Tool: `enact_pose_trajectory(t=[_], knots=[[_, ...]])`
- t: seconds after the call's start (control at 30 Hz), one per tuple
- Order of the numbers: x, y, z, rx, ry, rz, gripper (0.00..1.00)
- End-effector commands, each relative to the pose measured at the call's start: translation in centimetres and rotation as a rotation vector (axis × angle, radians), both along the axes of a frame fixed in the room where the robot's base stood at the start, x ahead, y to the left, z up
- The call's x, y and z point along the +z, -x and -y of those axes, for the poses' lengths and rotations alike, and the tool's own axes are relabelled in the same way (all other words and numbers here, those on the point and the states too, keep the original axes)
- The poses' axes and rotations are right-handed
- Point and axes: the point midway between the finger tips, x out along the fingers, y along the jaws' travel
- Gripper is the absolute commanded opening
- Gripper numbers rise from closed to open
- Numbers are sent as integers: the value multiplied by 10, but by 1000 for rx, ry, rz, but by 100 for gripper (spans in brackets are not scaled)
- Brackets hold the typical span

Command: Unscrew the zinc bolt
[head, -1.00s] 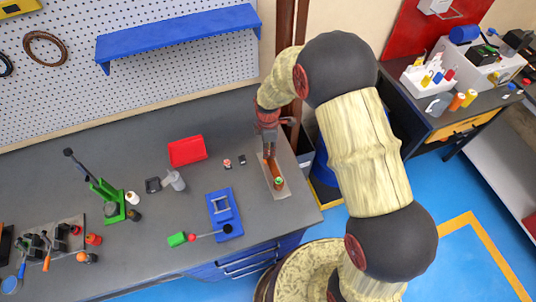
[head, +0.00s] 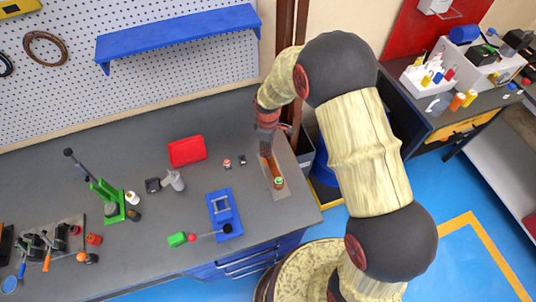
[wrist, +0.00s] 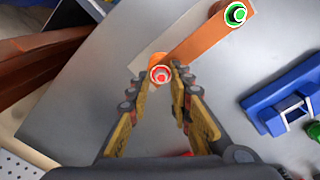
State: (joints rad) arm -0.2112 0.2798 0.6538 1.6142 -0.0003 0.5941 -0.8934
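An orange-copper bar (wrist: 196,40) lies on a pale plate on the bench; it also shows in the head view (head: 271,169). One bolt (wrist: 160,74), with red and white rings on its head, is at the bar's near end. Another bolt (wrist: 236,14), ringed green and white, is at the far end and shows green in the head view (head: 279,181). I cannot tell by metal which is the zinc one. My gripper (wrist: 160,72) points down at the red-ringed bolt, with one fingertip on each side of its head. The fingers look apart; no clear contact shows. In the head view my gripper (head: 265,152) hides that bolt.
A red box (head: 187,150) and two small parts (head: 234,162) lie farther back left. The bench edge is close on the right.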

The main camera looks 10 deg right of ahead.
Motion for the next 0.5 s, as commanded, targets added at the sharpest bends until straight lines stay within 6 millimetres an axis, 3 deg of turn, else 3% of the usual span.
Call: enact_pose_trajectory(t=[0.2,0.5], knots=[[0,0,0,-92,0,0,21],[0,1,0,-90,0,0,21]])
